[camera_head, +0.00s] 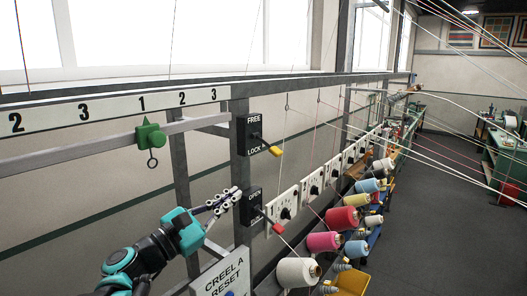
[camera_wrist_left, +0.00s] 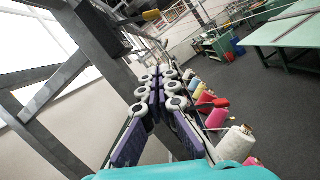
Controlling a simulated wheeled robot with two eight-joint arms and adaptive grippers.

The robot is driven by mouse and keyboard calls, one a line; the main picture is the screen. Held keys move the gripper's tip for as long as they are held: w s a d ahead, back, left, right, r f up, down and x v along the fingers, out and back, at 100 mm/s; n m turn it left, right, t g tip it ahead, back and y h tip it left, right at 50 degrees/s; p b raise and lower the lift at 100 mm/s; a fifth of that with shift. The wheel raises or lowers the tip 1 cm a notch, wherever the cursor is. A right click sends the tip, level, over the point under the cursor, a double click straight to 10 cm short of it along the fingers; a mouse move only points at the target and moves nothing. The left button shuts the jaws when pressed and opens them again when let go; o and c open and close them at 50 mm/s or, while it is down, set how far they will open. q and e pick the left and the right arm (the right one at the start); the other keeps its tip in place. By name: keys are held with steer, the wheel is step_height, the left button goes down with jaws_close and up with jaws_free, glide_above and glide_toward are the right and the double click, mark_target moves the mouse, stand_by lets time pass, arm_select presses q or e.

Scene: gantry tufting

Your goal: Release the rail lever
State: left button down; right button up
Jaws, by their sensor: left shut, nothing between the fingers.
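The black FREE/LOCK plate (camera_head: 251,122) is on the frame post. Its lever has a yellow handle (camera_head: 275,151) and slopes down to the right, near the LOCK word. The yellow handle also shows at the top of the left wrist view (camera_wrist_left: 151,15). My left gripper (camera_head: 236,194) is shut and empty, below and left of this handle, apart from it. In the left wrist view its fingers (camera_wrist_left: 163,72) are together with nothing between them. My right gripper is not in view.
A black OPEN plate (camera_head: 251,205) with a red-handled lever (camera_head: 278,228) is just right of my left gripper. A green clamp (camera_head: 150,136) with a ring hangs on the rail. Yarn cones (camera_head: 297,271) line the right side.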

mark_target(267, 145)
arm_select(q)
steer(key=shift+s+d+r, duration=0.1)
steer(key=shift+s, duration=0.05)
steer(key=w+d+r+p, duration=0.4)
steer(key=w+d+r, duration=0.1)
steer(key=d, duration=0.3)
steer(key=shift+w+r, duration=0.35)
steer(key=shift+w, duration=0.4)
steer(key=shift+s, duration=0.1)
steer(key=shift+s+r+n, duration=0.1)
steer(key=shift+r+n, duration=0.1)
steer(key=shift+n, duration=0.2)
